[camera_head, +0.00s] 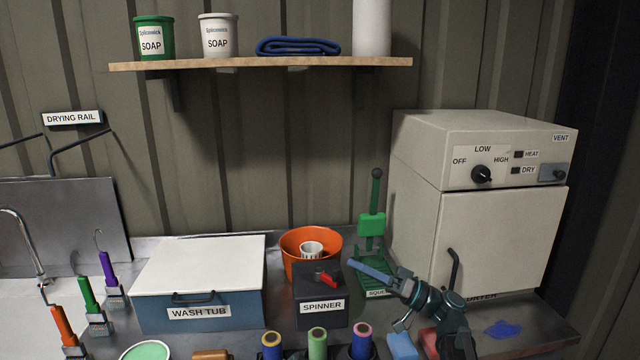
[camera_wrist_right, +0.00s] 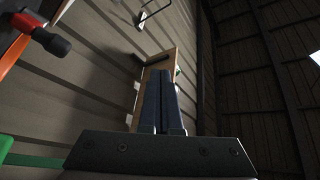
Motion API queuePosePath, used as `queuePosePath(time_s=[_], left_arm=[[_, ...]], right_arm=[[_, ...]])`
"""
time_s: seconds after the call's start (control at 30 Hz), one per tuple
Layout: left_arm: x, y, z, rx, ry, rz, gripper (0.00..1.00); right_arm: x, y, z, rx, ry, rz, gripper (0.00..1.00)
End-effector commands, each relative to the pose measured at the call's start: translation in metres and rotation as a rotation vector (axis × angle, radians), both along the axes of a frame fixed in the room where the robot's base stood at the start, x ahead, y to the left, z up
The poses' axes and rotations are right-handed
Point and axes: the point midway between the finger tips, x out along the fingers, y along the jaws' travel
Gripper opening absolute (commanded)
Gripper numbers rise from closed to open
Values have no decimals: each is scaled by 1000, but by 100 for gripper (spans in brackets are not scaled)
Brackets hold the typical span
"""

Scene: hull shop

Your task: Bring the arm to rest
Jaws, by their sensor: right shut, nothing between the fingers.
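My right gripper (camera_head: 354,266) is shut with nothing between its fingers. In the head view its blue fingers point left, in front of the green squeezer's base and to the right of the spinner. In the right wrist view the closed fingers (camera_wrist_right: 160,101) stand together at the centre, against the wall and the underside of the shelf. My right arm comes in from the lower right of the head view, in front of the cream dryer. My left gripper is not in view.
The spinner (camera_head: 320,306) with an orange bowl (camera_head: 297,240) and the green squeezer (camera_head: 371,226) stand close to my right gripper. The dryer (camera_head: 500,235) is behind the arm. The wash tub (camera_head: 200,262) is left. Coloured rolls (camera_head: 317,343) line the front. A shelf (camera_head: 260,63) hangs above.

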Motion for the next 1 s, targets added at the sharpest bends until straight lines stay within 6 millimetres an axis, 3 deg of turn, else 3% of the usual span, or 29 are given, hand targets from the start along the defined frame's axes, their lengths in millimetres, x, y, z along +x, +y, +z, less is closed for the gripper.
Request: queuePosePath(time_s=[0.37,0.57,0.67,0.8,1.0], left_arm=[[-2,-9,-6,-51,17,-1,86],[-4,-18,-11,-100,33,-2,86],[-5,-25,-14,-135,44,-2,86],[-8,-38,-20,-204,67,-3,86],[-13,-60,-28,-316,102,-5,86]], right_arm=[[-23,48,-42,-177,113,92,0],[-49,85,-85,-362,222,168,0],[-69,104,-115,-492,296,206,0],[-110,125,-171,-753,432,256,0],[-168,116,-245,-1193,621,232,0]])
